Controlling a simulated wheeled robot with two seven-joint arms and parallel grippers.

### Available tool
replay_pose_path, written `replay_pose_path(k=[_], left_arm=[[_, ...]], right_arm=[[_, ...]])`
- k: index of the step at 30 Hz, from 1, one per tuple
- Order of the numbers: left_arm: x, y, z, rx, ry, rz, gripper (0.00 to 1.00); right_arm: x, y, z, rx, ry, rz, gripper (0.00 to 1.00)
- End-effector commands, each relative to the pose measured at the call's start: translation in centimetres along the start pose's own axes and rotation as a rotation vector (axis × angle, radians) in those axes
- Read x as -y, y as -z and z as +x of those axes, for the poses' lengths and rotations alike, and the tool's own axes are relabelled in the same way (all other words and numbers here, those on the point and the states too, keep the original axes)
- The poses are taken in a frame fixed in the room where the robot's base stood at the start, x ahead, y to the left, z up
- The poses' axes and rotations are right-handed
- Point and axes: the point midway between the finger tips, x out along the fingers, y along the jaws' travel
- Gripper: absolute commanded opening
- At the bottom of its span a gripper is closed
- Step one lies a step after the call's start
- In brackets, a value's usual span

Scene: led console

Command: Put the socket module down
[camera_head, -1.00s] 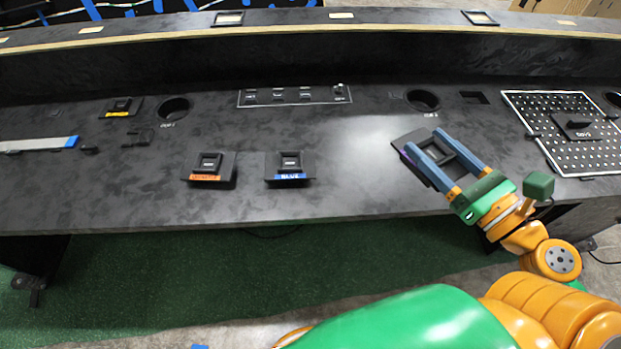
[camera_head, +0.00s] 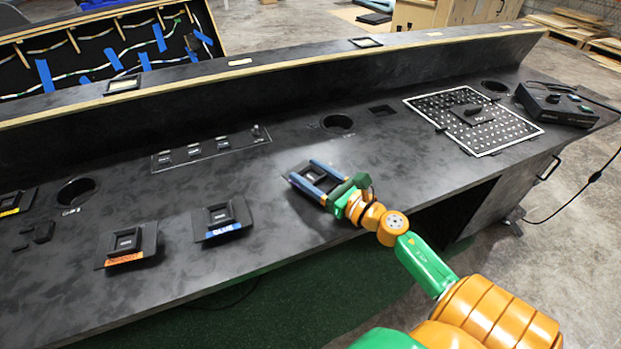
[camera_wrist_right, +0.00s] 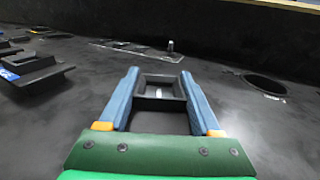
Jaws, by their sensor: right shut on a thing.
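The socket module is a dark square plate with a raised square frame (camera_head: 309,172), near the middle of the console top in the head view. My right gripper (camera_head: 318,180) is shut on it, with a blue finger along each side of the frame. In the right wrist view the module's frame (camera_wrist_right: 160,90) sits between the two blue fingers (camera_wrist_right: 157,98) near their tips. The module is at or just above the console surface; I cannot tell whether it touches. My left gripper is not in view.
A blue-labelled module (camera_head: 222,218) and an orange-labelled module (camera_head: 127,243) lie to the left. A switch strip (camera_head: 210,150) and a round hole (camera_head: 337,124) lie behind. A dotted panel (camera_head: 473,118) and a black box (camera_head: 556,103) are at the right. Bare console top surrounds the held module.

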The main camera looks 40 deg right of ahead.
Motion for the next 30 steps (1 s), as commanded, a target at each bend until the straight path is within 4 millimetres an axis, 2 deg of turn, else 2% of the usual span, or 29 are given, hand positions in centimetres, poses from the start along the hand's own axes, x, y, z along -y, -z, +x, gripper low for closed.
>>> replay_pose_path(k=[8,9,12,23,26,30], left_arm=[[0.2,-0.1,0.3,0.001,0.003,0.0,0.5],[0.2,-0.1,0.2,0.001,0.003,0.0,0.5],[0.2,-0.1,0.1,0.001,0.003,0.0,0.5],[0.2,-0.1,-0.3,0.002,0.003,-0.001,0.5],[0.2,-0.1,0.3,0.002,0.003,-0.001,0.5],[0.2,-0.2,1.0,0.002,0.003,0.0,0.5]], right_arm=[[0.0,0.2,0.0,0.001,0.0,0.0,0.0],[0.0,0.2,0.0,0.0,0.0,0.0,0.7],[0.0,0.1,0.0,0.0,0.0,0.0,0.95],[0.0,-0.3,-0.2,-0.001,0.001,0.001,0.95],[0.0,0.1,-1.6,-0.002,0.002,0.002,0.95],[0.0,0.3,-4.6,-0.004,0.003,0.003,0.95]])
